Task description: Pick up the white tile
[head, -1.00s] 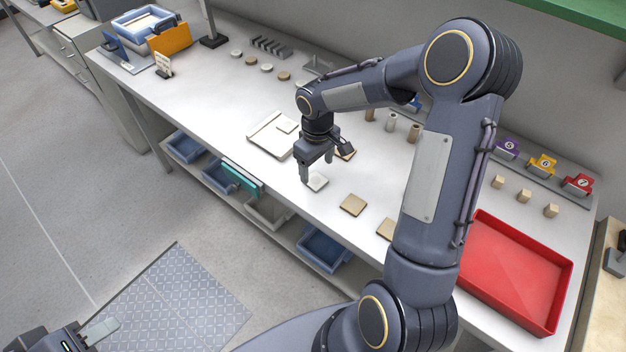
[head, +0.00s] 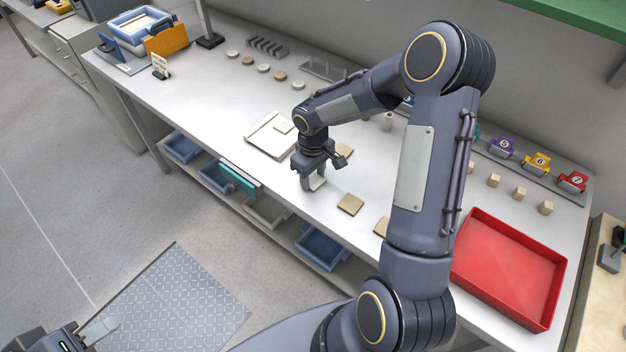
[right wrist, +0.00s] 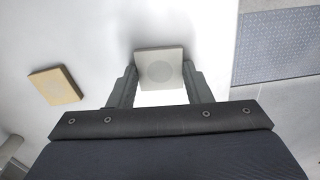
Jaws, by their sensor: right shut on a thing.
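The white tile (right wrist: 160,66) is a pale square with a faint round mark, between the two fingers of my right gripper in the right wrist view. My right gripper (head: 311,184) is shut on it, low over the front part of the table. In the head view the tile (head: 317,183) is mostly hidden by the fingers. I cannot tell whether it still touches the table. My left gripper (head: 98,329) is at the bottom left of the head view, away from the table over the floor. Its opening does not show clearly.
Tan tiles (head: 350,204) lie beside the right gripper. A white square tray (head: 262,142) lies behind and left of it. A red tray (head: 508,268) stands at the right end. Numbered holders (head: 541,161) and small blocks (head: 520,193) line the right back. The left front table is clear.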

